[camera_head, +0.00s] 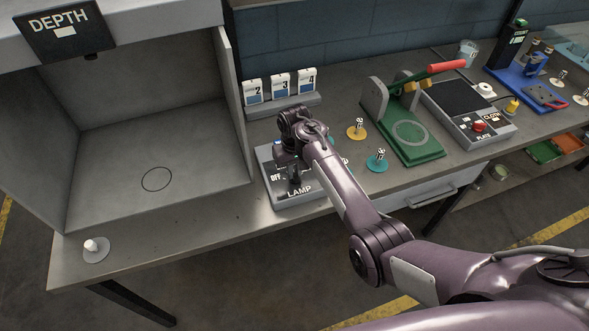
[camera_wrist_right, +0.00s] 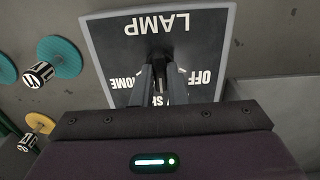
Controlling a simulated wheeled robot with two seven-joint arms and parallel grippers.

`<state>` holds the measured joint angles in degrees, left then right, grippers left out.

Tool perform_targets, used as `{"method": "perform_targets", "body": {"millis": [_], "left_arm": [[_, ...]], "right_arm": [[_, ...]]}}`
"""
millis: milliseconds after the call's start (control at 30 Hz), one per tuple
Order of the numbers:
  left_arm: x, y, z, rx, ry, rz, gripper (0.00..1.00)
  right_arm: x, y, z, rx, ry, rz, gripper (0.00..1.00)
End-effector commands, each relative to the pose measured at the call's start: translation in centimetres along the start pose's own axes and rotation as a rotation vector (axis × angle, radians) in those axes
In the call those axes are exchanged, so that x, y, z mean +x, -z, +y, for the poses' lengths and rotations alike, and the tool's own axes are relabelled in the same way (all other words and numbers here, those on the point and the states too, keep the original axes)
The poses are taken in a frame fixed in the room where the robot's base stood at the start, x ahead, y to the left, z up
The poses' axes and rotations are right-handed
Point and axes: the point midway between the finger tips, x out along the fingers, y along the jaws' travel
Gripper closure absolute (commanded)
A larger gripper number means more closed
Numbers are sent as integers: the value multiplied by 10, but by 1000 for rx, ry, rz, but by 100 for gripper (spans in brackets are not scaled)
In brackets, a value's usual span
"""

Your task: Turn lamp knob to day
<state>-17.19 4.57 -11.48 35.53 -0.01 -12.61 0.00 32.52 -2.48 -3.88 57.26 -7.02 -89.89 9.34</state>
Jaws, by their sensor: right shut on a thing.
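The lamp box (camera_head: 301,199) is a grey panel on the bench with the white words "LAMP" and "OFF" showing in the head view. In the right wrist view the lamp panel (camera_wrist_right: 208,40) is upside down, with "LAMP", "OFF", "HOME" and part of another label readable. My right gripper (camera_head: 292,181) is over the panel, its fingers (camera_wrist_right: 158,72) closed on the dark lamp knob at the panel's middle. The knob is mostly hidden by the fingers, so its pointing direction cannot be told. The "DAY" label is not readable. My left gripper is not in view.
A grey booth (camera_head: 150,130) with a "DEPTH" sign stands left of the lamp box. Numbered white blocks (camera_head: 281,84) stand behind it. Yellow (camera_head: 357,131) and teal (camera_head: 377,161) discs, a green press (camera_head: 413,135) and a scale (camera_head: 466,107) are to the right.

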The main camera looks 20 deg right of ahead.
Motion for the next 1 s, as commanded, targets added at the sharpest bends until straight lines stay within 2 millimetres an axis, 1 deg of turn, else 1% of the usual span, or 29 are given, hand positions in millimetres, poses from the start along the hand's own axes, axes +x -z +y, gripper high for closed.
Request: {"method": "perform_targets", "body": {"millis": [200, 500, 733, 1000], "left_arm": [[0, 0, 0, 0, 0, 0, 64], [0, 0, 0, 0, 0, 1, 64], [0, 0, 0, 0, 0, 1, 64], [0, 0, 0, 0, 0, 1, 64]], "right_arm": [[-1, 1, 1, -173, -1, 4, 100], [-1, 1, 0, -330, -1, 4, 100], [-1, 1, 0, -380, -1, 4, 100], [-2, 2, 0, -388, -1, 5, 100]]}}
